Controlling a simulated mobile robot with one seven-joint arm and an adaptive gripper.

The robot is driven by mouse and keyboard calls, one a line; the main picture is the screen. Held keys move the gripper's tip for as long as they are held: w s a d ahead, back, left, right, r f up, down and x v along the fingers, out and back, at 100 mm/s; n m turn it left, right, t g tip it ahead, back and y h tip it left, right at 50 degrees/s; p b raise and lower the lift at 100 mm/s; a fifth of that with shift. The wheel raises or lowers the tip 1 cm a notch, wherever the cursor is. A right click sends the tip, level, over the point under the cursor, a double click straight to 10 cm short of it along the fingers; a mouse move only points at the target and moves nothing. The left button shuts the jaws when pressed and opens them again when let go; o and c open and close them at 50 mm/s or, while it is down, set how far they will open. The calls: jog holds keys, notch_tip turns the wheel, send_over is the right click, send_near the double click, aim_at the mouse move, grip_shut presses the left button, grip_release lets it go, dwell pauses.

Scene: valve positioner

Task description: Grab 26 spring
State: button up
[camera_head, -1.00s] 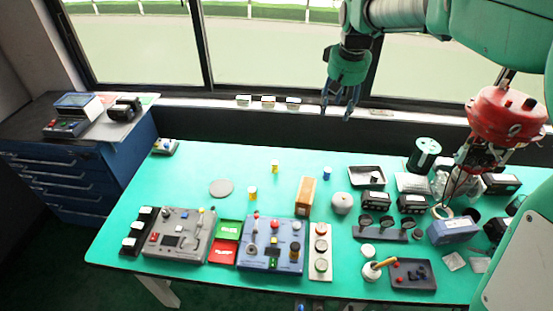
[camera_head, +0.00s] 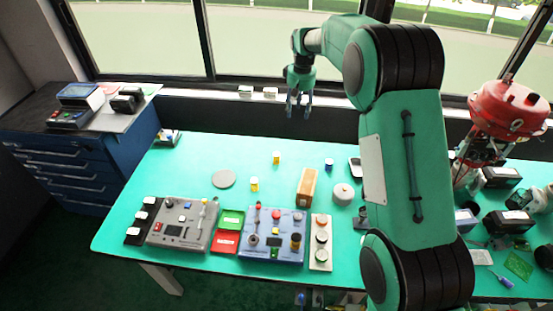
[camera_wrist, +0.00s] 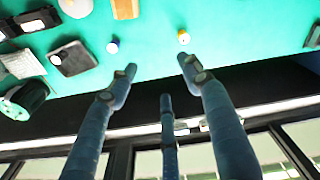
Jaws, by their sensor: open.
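My gripper (camera_head: 298,111) hangs over the back of the green table, near the window sill. Its blue-grey fingers are spread and empty; they also show in the wrist view (camera_wrist: 158,85). I cannot make out which thing is the 26 spring. Small cylinders stand on the table: a yellow and white one (camera_head: 276,158), another yellow and white one (camera_head: 254,184) nearer the front, and a blue and white one (camera_head: 328,165). In the wrist view, a yellow-topped one (camera_wrist: 183,37) and a blue-topped one (camera_wrist: 113,46) lie beyond the fingertips, apart from them.
A brown box (camera_head: 307,187) and a round white part (camera_head: 343,193) stand mid-table. Grey (camera_head: 183,225) and blue (camera_head: 274,237) control panels line the front. A red valve actuator (camera_head: 507,108) stands at right. My arm hides much of the table's right half. The left rear tabletop is mostly clear.

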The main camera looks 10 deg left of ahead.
jog(key=w+a+f+n, duration=0.1)
jog(key=w+a+f, duration=0.15)
jog(key=f, duration=0.35)
jog(key=w+a+f, duration=0.2)
jog(key=a+f, duration=0.1)
jog(key=f, duration=0.2)
jog(key=g+p, duration=0.1)
send_over(276, 158)
jog(key=w, duration=0.2)
notch_tip(276, 158, down, 10)
jog(key=shift+f+n, duration=0.2)
jog(key=shift+n, duration=0.2)
jog(key=shift+s+f, duration=0.1)
jog(key=shift+f, duration=0.05)
jog(key=shift+f, duration=4.2)
jog(key=shift+f, duration=2.55)
